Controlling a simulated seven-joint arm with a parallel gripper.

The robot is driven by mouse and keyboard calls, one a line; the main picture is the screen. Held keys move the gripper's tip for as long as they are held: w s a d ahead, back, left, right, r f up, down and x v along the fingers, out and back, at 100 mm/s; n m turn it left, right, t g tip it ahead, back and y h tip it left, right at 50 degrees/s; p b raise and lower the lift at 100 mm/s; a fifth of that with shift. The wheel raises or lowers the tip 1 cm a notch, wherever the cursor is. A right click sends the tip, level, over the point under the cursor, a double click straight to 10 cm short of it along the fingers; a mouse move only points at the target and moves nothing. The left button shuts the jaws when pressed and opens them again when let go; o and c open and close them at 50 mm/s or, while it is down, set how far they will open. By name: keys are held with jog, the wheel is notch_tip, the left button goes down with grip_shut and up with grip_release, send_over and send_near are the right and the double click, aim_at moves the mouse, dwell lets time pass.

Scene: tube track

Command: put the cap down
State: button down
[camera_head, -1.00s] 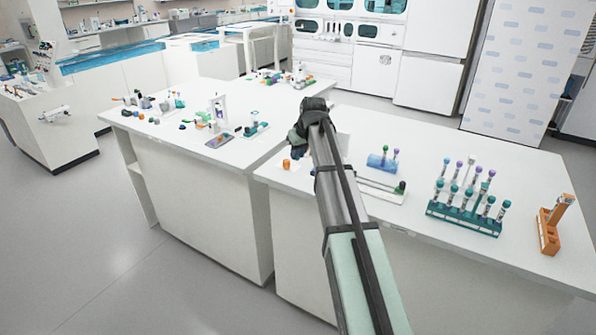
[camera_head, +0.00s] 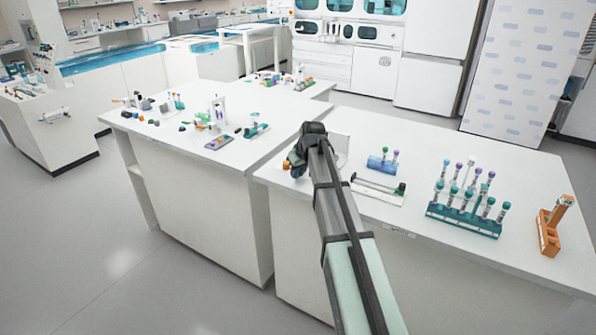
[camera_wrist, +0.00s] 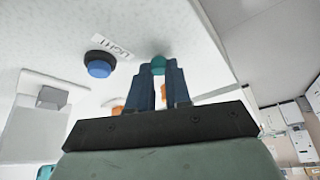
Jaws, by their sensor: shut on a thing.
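A teal cap (camera_wrist: 158,65) sits between my fingertips in the wrist view. My gripper (camera_wrist: 159,75) is shut on it, with the white bench top behind. In the head view my gripper (camera_head: 297,165) is low over the near left part of the right-hand bench (camera_head: 440,260). The cap cannot be made out there, as the hand covers it. I cannot tell whether the cap touches the bench.
A blue button (camera_wrist: 99,69) on a black base, labelled LIGHT, is near the fingers. An orange piece (camera_wrist: 118,110) lies close by. A white tray (camera_head: 393,197), a blue rack (camera_head: 380,165), a teal tube rack (camera_head: 463,219) and an orange holder (camera_head: 547,235) stand to the right.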

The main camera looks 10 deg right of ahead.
jog(key=c, duration=1.1)
grip_release()
jog(key=shift+o, duration=0.2)
jog(key=shift+r, duration=0.1)
jog(key=v, duration=1.2)
jog(key=shift+d, duration=0.1)
